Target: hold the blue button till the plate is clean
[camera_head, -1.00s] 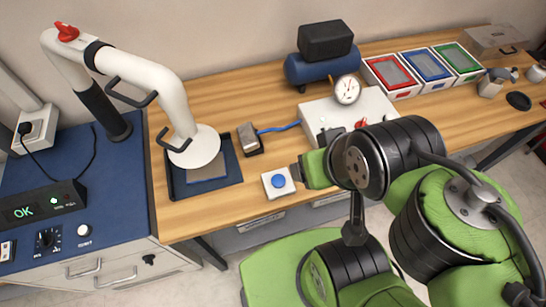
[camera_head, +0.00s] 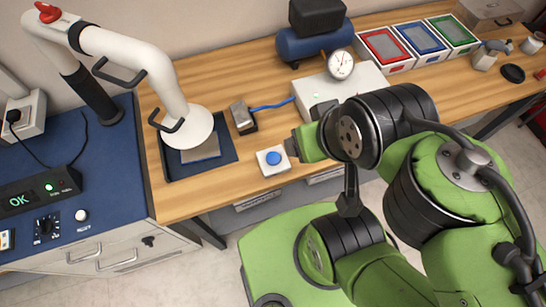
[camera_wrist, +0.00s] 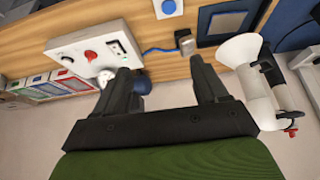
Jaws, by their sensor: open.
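The blue button (camera_head: 273,158) sits on a small white box at the bench's front edge; it also shows at the top of the wrist view (camera_wrist: 168,7). A grey plate (camera_head: 201,150) lies in a dark blue tray (camera_head: 229,152), partly hidden under a white extraction hood (camera_head: 190,128). My gripper (camera_head: 291,146) is beside the button box, to its right in the head view, mostly hidden by my wrist. In the wrist view my gripper (camera_wrist: 163,68) has its fingers apart with nothing between them. It is apart from the button.
A white box with a gauge (camera_head: 341,65) and a red knob stands behind my arm. A grey block (camera_head: 241,115) with a blue cable stands right of the tray. Red, blue and green bins (camera_head: 422,42) are at back right. A display (camera_head: 30,199) reads OK.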

